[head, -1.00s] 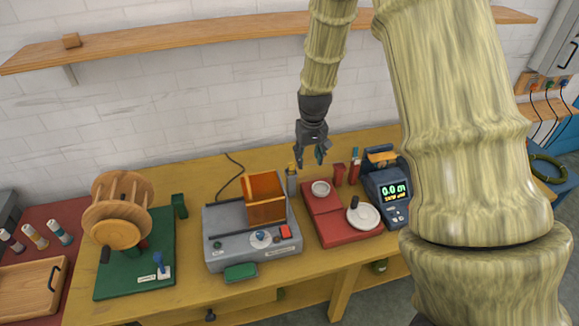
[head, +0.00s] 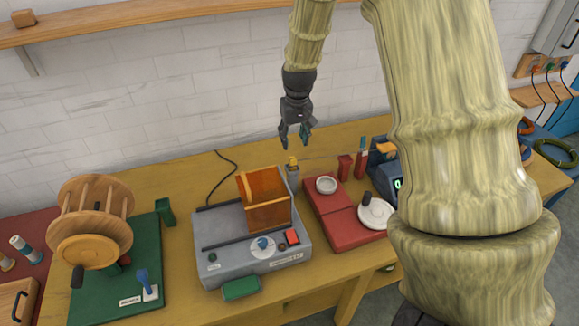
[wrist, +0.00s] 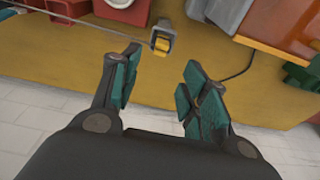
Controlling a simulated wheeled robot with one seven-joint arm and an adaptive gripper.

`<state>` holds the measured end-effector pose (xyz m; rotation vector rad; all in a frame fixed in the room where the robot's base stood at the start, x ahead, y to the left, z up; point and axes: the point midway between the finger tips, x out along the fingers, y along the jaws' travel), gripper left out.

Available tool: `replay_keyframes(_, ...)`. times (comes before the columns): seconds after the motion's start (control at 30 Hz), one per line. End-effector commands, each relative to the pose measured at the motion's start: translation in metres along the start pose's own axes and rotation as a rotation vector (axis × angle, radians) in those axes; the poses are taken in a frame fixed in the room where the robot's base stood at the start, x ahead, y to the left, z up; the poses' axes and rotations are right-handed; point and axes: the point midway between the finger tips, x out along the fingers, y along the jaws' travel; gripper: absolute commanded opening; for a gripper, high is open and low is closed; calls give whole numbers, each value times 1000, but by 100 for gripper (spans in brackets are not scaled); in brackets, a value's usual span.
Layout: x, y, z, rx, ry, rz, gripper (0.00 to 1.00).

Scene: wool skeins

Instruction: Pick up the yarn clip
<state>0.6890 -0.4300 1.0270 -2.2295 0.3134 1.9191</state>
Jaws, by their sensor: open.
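A small yellow piece, which looks like the yarn clip (head: 293,161), sits on top of a grey post (head: 293,175) behind the grey machine. In the wrist view the yellow clip (wrist: 162,46) shows at top centre, with a thin strand running from it to the left. My gripper (head: 295,138) hangs above the post with its fingers pointing down. It is open and empty. In the wrist view the gap between its teal-padded fingers (wrist: 163,62) lies just below the clip in the picture. The clip is apart from both fingers.
The grey machine with an orange box (head: 265,200) stands left of the post. A red base (head: 346,228) with a white dish is to the right, beside a red block (head: 345,167). A wooden winder (head: 96,215) is farther left. A shelf (head: 120,20) crosses the wall.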

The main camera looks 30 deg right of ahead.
Motion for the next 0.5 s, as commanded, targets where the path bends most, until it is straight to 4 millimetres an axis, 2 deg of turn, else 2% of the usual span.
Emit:
replay_keyframes(0.3,34,2,1,4,-3,0,45)
replay_keyframes(0.5,50,1,1,2,-1,0,45)
